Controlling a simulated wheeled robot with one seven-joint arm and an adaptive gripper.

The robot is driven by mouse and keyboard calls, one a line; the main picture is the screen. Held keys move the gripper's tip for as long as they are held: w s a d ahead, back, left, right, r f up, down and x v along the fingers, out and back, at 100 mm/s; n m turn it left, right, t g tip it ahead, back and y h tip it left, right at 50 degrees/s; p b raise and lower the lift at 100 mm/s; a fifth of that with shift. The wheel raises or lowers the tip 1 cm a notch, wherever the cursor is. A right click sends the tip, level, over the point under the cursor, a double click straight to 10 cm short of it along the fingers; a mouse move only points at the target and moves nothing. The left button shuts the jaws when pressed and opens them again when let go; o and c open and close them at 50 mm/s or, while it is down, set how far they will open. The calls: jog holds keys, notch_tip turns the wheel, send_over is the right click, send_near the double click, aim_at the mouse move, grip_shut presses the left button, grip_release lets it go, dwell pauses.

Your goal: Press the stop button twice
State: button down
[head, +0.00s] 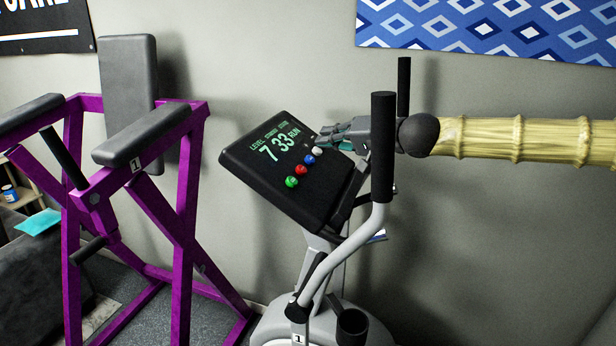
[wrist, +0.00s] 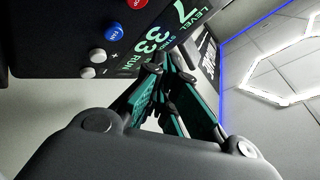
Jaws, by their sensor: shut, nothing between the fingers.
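The console (head: 285,190) of the exercise machine has a row of round buttons and a lit display reading level 7, 33 and RUN. The red button (head: 300,169), likely the stop button, lies between a green button (head: 291,182) and a blue button (head: 309,160). In the wrist view the red button (wrist: 137,3) is cut by the top edge, and any label on it is unreadable. My gripper (head: 328,138) is shut and empty at the console's upper right, near the white button (head: 318,150) and apart from the red one. Touching the console cannot be told.
Upright black-gripped handlebars (head: 382,150) stand right of the console, close to my arm. A purple padded frame (head: 185,190) stands at the left. A grey wall with a blue patterned panel (head: 490,28) is behind.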

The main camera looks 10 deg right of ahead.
aim_at(302, 170)
jog(key=shift+w+a+f+b, duration=0.2)
jog(key=shift+a+f+b, duration=0.15)
jog(key=shift+f+b, duration=0.45)
jog(key=shift+w+a+f+b, duration=0.25)
jog(key=shift+f+b, duration=0.3)
jog(key=shift+b, duration=0.5)
jog(key=shift+w+a+f+b, duration=0.15)
jog(key=shift+a+f+b, duration=0.25)
jog(key=shift+f+b, duration=0.4)
jog(key=shift+w+a+f+b, duration=0.3)
jog(key=shift+a+f+b, duration=0.15)
jog(key=shift+b, duration=0.55)
jog(key=shift+f, duration=0.2)
jog(key=shift+w+a+f+b, duration=0.2)
jog(key=shift+b, duration=0.3)
jog(key=shift+w+a+f+b, duration=0.1)
jog(key=shift+a+f+b, duration=0.1)
jog(key=shift+f+b, duration=0.25)
jog(key=shift+r, duration=0.3)
jog(key=shift+s+d+r+p, duration=0.25)
jog(key=shift+d+r+p, duration=0.25)
jog(key=shift+p, duration=0.5)
jog(key=shift+a, duration=0.1)
